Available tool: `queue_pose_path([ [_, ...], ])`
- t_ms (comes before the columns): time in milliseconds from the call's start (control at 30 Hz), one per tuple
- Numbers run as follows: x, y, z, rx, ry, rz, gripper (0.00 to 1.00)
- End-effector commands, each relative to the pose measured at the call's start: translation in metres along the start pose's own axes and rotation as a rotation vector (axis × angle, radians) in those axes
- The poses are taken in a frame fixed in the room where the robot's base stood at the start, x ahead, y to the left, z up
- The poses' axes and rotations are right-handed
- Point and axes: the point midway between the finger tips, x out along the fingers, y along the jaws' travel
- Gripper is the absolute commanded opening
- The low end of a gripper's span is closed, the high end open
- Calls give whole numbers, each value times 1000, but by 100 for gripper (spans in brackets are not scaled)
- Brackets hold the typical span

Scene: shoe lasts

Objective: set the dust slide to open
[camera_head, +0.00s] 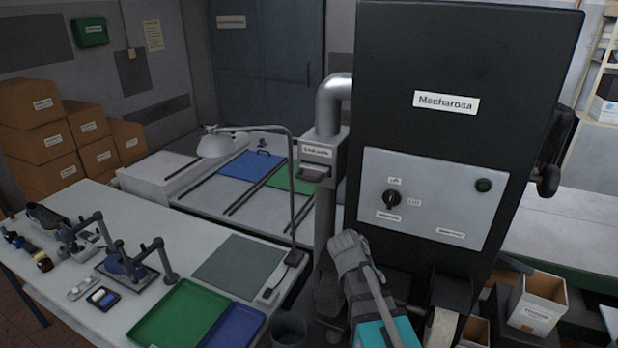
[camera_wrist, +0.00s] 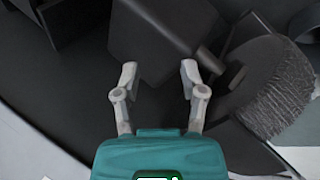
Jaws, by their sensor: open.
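The dust slide (camera_head: 313,173) is a small dark tab on the grey box of the duct, left of the black machine in the head view. A label (camera_head: 317,151), too small to read surely, sits just above it. Its exact setting cannot be told from here. My gripper (camera_wrist: 158,70) shows in the wrist view with two grey fingers spread apart and nothing between them. Dark machine parts lie beyond the fingertips. The slide does not show in the wrist view. In the head view my arm is below and right of the slide, and the fingers cannot be made out.
A bent metal pipe (camera_head: 333,95) rises above the slide. A desk lamp (camera_head: 215,146) stands left. A bristled wheel (camera_wrist: 272,88) is close right of my fingers.

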Motion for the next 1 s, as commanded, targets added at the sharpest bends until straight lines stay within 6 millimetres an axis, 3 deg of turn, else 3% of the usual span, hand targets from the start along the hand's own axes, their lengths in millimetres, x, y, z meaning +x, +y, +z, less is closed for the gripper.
queue_pose_path([
  [100, -23, -5, -28, -57, 44, 134, 54],
  [367, -85, -22, -77, -158, 164, 433, 54],
  [600, -161, -58, -119, -230, 311, 717, 54],
  [800, -232, -96, -141, -266, 444, 934, 54],
  [1000, -281, -125, -149, -278, 537, 1071, 54],
])
